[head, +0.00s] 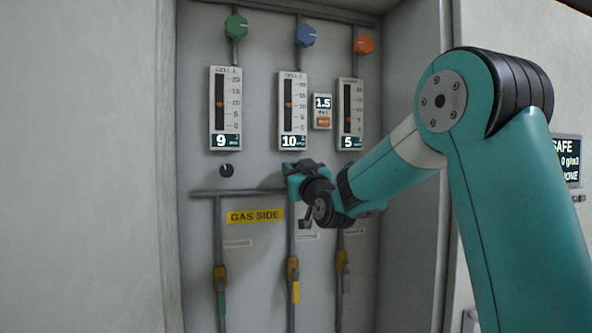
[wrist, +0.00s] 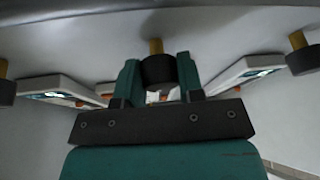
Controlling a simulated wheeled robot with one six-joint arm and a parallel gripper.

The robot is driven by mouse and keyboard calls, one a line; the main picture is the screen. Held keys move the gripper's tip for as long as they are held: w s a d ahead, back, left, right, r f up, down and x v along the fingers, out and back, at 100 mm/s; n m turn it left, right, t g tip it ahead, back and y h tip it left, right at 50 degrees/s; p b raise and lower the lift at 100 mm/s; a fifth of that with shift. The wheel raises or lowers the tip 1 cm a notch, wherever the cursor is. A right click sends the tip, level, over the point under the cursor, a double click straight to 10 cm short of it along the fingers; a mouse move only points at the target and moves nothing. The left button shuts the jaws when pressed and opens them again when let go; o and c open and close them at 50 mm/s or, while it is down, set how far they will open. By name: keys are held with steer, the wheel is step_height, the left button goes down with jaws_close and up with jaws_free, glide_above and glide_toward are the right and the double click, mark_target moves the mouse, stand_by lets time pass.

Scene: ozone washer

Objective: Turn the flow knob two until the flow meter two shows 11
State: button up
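Flow meter two (head: 293,104) is the middle of three upright meters on the panel in the head view. Its display reads 10 and its orange marker sits about mid-scale. Flow knob two (wrist: 158,70) is a black round knob on a brass stem, seen in the wrist view. My gripper (wrist: 158,77) has one teal finger on each side of this knob, and both fingers appear to touch it. In the head view my gripper (head: 298,172) is just below meter two and hides the knob.
Left meter (head: 226,108) reads 9, with a black knob (head: 226,170) below it. Right meter (head: 350,112) reads 5. A small display (head: 322,112) shows 1.5. Green (head: 236,26), blue (head: 305,35) and orange (head: 364,44) knobs sit above. Valved pipes (head: 293,270) run below.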

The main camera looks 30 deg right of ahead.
steer(key=shift+c, duration=0.4)
steer(key=shift+f+m, duration=0.1)
steer(key=shift+m, duration=0.2)
steer(key=shift+a+f+m+h+b, duration=0.15)
steer(key=shift+m+h+b, duration=0.25)
steer(key=shift+m+b, duration=0.35)
steer(key=shift+m+h+b, duration=0.3)
steer(key=shift+m+b, duration=0.1)
steer(key=shift+m, duration=0.15)
steer(key=shift+r, duration=0.2)
steer(key=o, duration=0.9)
steer(key=shift+s, duration=0.1)
steer(key=b+v, duration=0.9)
steer(key=v, duration=0.8)
